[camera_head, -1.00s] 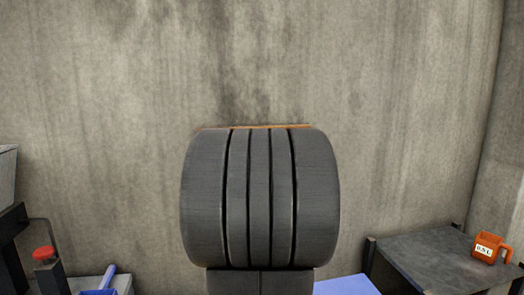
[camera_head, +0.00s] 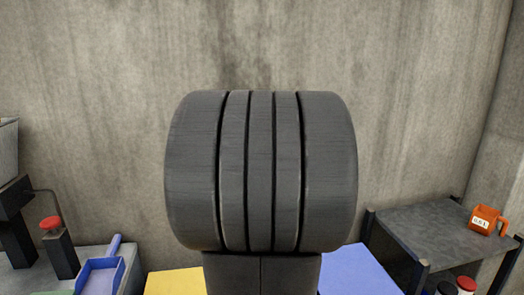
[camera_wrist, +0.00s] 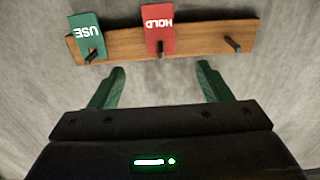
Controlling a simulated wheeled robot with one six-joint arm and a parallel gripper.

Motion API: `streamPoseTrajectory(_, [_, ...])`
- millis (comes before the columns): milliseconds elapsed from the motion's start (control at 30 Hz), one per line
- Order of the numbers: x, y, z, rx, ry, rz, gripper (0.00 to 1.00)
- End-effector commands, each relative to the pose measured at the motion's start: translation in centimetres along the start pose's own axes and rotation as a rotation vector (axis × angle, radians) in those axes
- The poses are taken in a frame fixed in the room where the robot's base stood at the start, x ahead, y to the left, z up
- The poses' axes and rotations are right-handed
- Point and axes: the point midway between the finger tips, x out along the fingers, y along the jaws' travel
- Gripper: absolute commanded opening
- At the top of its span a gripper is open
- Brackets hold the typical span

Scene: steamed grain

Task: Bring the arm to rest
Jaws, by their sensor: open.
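My gripper (camera_wrist: 160,85) shows in the wrist view with its two green fingers spread wide and nothing between them. Ahead of the fingers is a wooden board (camera_wrist: 205,41) with dark pegs on the wall. A green tag (camera_wrist: 88,35) reading USE hangs at its left and a red tag (camera_wrist: 160,25) reading HOLD hangs near its middle. The peg at the right (camera_wrist: 232,43) is bare. The fingers are apart from the tags. In the head view my dark arm link fills the middle and hides the gripper and the board.
A blue scoop (camera_head: 100,275) and a red-topped device (camera_head: 52,228) are at the left. Yellow (camera_head: 175,283) and blue (camera_head: 358,272) surfaces lie below. Bare wall stands behind.

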Motion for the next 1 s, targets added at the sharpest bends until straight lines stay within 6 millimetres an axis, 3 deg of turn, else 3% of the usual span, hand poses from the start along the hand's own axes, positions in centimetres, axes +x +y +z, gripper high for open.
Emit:
streamPoseTrajectory(400, [7.3, -0.1, 0.0, 0.0, -0.001, -0.002, 0.72])
streamPoseTrajectory(700, [11.6, -0.1, 0.0, -0.001, -0.001, -0.001, 0.72])
streamPoseTrajectory(800, [12.1, -0.1, 0.1, -0.001, 0.0, -0.001, 0.72])
streamPoseTrajectory(1000, [11.4, 0.0, -0.1, -0.001, 0.001, 0.0, 0.72])
